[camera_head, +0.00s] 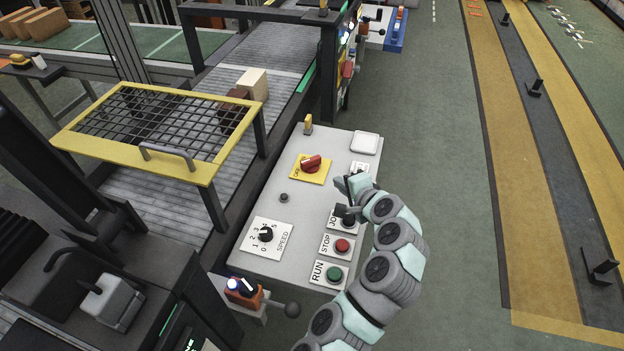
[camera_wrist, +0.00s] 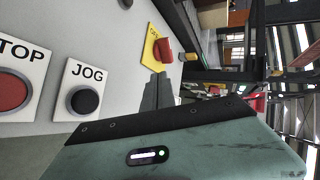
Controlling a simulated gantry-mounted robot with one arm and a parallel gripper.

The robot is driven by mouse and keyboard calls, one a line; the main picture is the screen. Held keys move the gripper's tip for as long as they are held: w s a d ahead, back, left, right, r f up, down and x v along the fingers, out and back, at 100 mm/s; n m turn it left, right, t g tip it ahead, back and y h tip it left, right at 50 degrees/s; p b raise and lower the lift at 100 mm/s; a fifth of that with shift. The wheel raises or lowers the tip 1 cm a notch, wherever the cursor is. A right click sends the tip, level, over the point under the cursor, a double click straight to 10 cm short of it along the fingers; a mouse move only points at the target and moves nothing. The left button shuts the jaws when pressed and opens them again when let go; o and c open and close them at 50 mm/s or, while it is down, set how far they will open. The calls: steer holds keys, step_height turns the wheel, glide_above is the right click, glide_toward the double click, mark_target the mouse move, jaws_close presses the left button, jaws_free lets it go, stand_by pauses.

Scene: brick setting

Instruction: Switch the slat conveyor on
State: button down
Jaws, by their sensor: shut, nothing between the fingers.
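The slat conveyor (camera_head: 150,208) runs under a yellow mesh guard at left. Beside it is a pale control panel (camera_head: 300,225). It carries a red rotary switch on a yellow plate (camera_head: 312,164), a SPEED dial (camera_head: 266,234), a green RUN button (camera_head: 334,273), a red STOP button (camera_head: 342,245) and a black JOG button (camera_wrist: 85,101). My gripper (camera_head: 347,187) is shut and empty over the panel's right side, near JOG and right of the rotary switch. In the wrist view, its dark fingers (camera_wrist: 158,92) point toward the rotary switch (camera_wrist: 163,47). A label beside the gripper is partly hidden.
The yellow mesh guard (camera_head: 150,122) rises left of the panel. A cream box (camera_head: 253,83) and a brown box are on the conveyor. An orange unit with a blue light (camera_head: 243,290) and a black-knobbed lever is below the panel.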

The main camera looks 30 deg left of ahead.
steer(key=shift+s+a+g, duration=0.4)
steer(key=shift+s+a, duration=0.05)
steer(key=shift+s, duration=0.2)
steer(key=b, duration=0.4)
glide_toward(307, 165)
steer(key=a+f, duration=0.1)
steer(key=w+f, duration=0.1)
steer(key=a+f, duration=0.1)
steer(key=shift+w+a+f, duration=0.25)
steer(key=shift+w+a, duration=0.05)
steer(key=shift+a, duration=0.05)
steer(key=shift+w+a+b, duration=0.15)
steer(key=shift+w+a, duration=0.1)
steer(key=shift+a, duration=0.25)
steer(key=shift+w+a+b, duration=0.15)
steer(key=shift+w+a, duration=0.15)
steer(key=shift+a, duration=0.2)
steer(key=shift+d+r+p, duration=0.1)
steer(key=shift+r+p, duration=0.1)
steer(key=shift+p, duration=0.25)
